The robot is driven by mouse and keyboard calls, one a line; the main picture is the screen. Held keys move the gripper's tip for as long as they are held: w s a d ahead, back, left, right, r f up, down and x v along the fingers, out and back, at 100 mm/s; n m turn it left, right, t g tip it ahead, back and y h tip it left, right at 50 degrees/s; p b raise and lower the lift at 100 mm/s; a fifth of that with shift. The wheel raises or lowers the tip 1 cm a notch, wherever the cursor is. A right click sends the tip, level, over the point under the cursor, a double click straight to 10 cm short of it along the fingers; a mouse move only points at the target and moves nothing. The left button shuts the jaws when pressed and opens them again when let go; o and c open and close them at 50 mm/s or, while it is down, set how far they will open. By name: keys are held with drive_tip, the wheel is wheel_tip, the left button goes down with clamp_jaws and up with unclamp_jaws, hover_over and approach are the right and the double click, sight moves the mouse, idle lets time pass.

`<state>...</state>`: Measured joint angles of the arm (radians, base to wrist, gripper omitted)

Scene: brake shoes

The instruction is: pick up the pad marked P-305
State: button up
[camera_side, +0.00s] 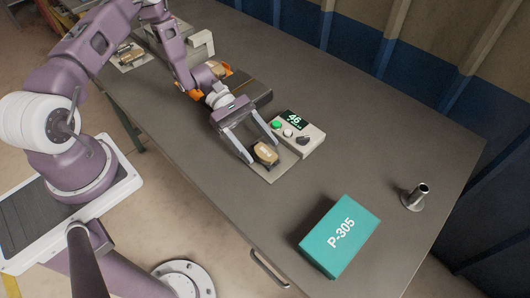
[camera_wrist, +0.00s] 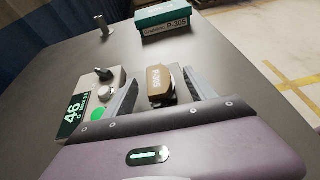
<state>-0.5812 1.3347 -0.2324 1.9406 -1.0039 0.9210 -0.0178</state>
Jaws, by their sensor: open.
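The brown pad (camera_side: 266,152) sits on a light plate (camera_side: 271,174) beside a display unit. In the wrist view the pad (camera_wrist: 160,84) carries a marking that seems to read P-305. My gripper (camera_side: 264,150) is open, with one finger on each side of the pad. In the wrist view the fingers (camera_wrist: 165,88) also flank the pad, with a small gap visible on the left; contact on the right is hard to tell. The teal box (camera_side: 340,236) marked P-305 lies at the front of the table, apart from my gripper.
The display unit (camera_side: 298,132), showing 46 and bearing a green button, stands close beside the gripper. A metal flanged cylinder (camera_side: 415,197) stands at the right. A dark block (camera_side: 250,91) with orange parts lies behind the gripper. The table is clear between the unit and the cylinder.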

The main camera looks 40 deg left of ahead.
drive_tip(key=shift+d+f, duration=0.15)
drive_tip(key=shift+d, duration=0.1)
drive_tip(key=c, duration=1.4)
clamp_jaws()
